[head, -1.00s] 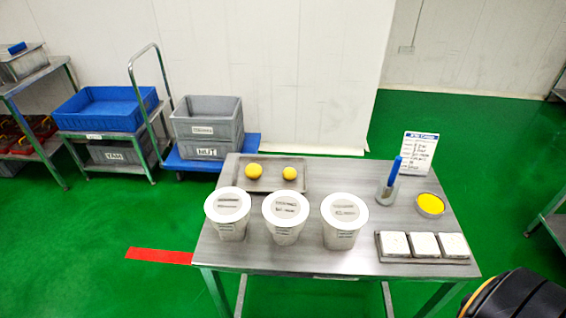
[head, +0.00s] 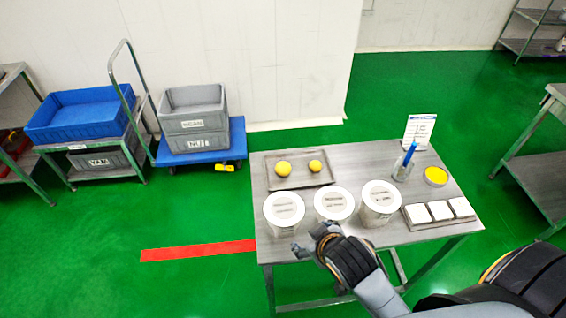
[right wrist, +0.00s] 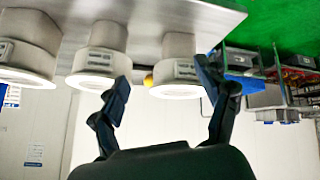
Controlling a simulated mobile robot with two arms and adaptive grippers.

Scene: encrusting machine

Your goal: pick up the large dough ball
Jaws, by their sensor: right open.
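The large dough ball (head: 283,168) is yellow and lies on the left of a grey metal tray (head: 299,185) at the back left of the table. A smaller yellow ball (head: 315,165) lies to its right, apart from it. My right gripper (head: 306,243) is in front of the table's front edge, close to the canisters and away from the balls. In the right wrist view my right gripper (right wrist: 163,72) is open and empty. That view appears upside down; part of a yellow ball (right wrist: 148,80) shows between two canisters, but I cannot tell which ball. My left gripper is out of view.
Three lidded white canisters, left (head: 284,210), middle (head: 334,203) and right (head: 380,203), stand between my right gripper and the tray. A container with a blue handle (head: 403,168), a yellow-filled bowl (head: 436,176), a sign (head: 420,128) and several white blocks (head: 440,210) are at right.

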